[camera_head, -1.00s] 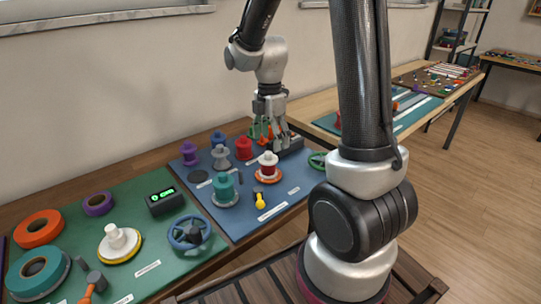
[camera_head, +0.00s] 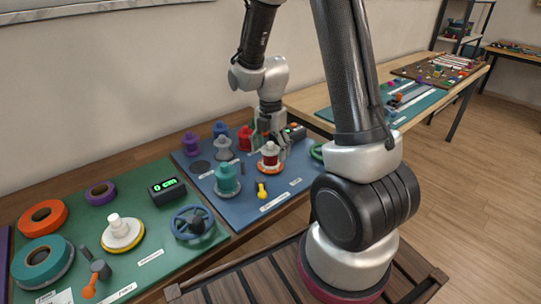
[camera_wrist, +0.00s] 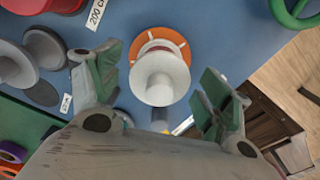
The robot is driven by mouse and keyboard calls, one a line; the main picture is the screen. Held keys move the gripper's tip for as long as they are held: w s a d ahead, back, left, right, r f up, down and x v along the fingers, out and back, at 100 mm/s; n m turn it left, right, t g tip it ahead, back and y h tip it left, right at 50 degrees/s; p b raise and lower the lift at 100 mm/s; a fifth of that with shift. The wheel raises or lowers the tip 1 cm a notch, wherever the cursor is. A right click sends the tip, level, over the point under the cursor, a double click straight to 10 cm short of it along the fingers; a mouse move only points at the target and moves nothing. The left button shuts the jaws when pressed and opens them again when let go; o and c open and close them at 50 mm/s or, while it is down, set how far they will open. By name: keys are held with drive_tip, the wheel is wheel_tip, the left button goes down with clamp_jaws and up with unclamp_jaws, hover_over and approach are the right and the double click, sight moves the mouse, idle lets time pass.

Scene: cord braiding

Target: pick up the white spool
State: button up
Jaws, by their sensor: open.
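A white spool with a red band (camera_head: 269,158) stands upright on an orange disc on the blue mat in the head view. The wrist view looks down on its white round top (camera_wrist: 160,78), with the orange disc around it. My gripper (camera_head: 270,142) is open and low over the blue mat, close behind the spool in the head view. In the wrist view its two green-padded fingers (camera_wrist: 158,88) stand apart, one on each side of the spool, with gaps showing. Another white spool-like piece (camera_head: 117,229) stands on a yellow-edged disc on the green mat.
A red spool (camera_head: 244,138), a teal spool (camera_head: 227,178) and other spools stand nearby on the blue mat (camera_head: 290,203). A yellow piece (camera_head: 262,190) lies in front. A green ring (camera_wrist: 293,12) is at the wrist view's upper right. The green mat holds a blue handwheel (camera_head: 192,222).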

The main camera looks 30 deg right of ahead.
drive_tip(key=c, duration=1)
drive_tip(key=shift+r, duration=0.1)
